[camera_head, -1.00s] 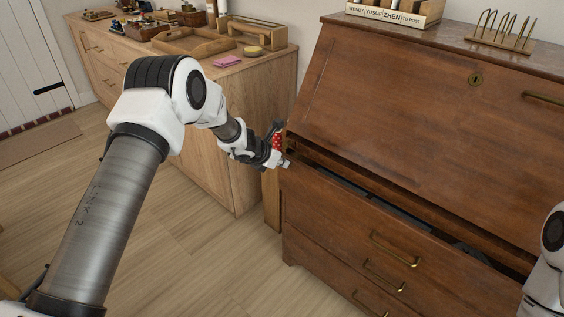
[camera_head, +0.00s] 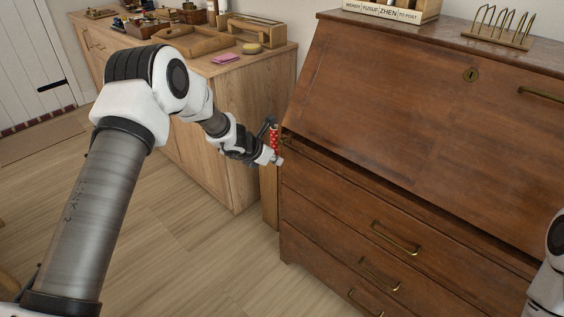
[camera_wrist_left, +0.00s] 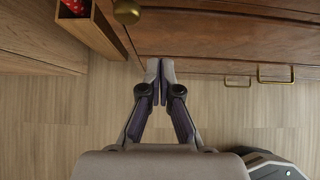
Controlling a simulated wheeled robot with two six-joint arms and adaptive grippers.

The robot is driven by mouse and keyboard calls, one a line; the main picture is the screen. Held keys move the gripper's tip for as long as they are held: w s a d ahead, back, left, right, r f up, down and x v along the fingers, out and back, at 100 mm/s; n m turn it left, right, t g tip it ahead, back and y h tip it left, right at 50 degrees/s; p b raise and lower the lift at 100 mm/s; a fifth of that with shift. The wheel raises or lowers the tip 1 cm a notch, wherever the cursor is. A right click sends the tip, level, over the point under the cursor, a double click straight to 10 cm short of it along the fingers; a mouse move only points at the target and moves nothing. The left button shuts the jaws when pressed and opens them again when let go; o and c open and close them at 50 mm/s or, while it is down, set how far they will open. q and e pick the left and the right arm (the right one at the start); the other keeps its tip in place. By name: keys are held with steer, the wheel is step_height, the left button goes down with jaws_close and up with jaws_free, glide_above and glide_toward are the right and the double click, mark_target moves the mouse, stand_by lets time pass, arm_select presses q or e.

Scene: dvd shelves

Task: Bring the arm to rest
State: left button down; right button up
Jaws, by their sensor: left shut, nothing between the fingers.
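My left gripper (camera_head: 276,160) is shut and empty, beside the front left edge of the brown wooden bureau (camera_head: 400,120). In the left wrist view its two fingers (camera_wrist_left: 160,72) are together, just off the bureau front, with bare floor below. A round brass knob (camera_wrist_left: 127,11) shows near the fingertips in that view. The bureau's slanted lid is up, and a narrow dark gap runs under it above the top drawer (camera_head: 360,205). My right gripper is not in view; only part of my right arm shows at the right edge.
A red item with pale dots (camera_head: 274,137) stands in a narrow wooden holder (camera_wrist_left: 88,28) left of the bureau. A light wood cabinet (camera_head: 225,110) with trays and small things is further left. The wooden floor (camera_head: 190,240) in front is clear.

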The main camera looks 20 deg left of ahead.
arm_select(q)
steer(key=v, duration=0.9)
steer(key=s+d+f+m+g, duration=0.2)
steer(key=s+d+f+g, duration=0.1)
steer(key=s+f, duration=0.6)
steer(key=s+d+f+m+g, duration=0.2)
steer(key=s+d+f+g, duration=0.15)
steer(key=s+f, duration=0.6)
steer(key=s+f+m+g+y, duration=0.1)
steer(key=s+f+m+g, duration=0.1)
steer(key=s+f+m, duration=0.3)
steer(key=s+a+f+m+g+y, duration=0.1)
steer(key=s+m, duration=0.1)
steer(key=s, duration=0.5)
steer(key=s+f+m+g+y, duration=0.2)
steer(key=s+f+m, duration=0.2)
steer(key=s, duration=0.2)
steer(key=s+d+r+m+t, duration=0.2)
steer(key=s+m, duration=0.5)
steer(key=m, duration=0.7)
step_height(320, 180, up, 15)
steer(key=w+d+m+t+h+p, duration=0.1)
steer(key=w+m+p, duration=0.1)
steer(key=p, duration=1.3)
steer(key=shift+w+m, duration=0.25)
steer(key=shift+m, duration=0.05)
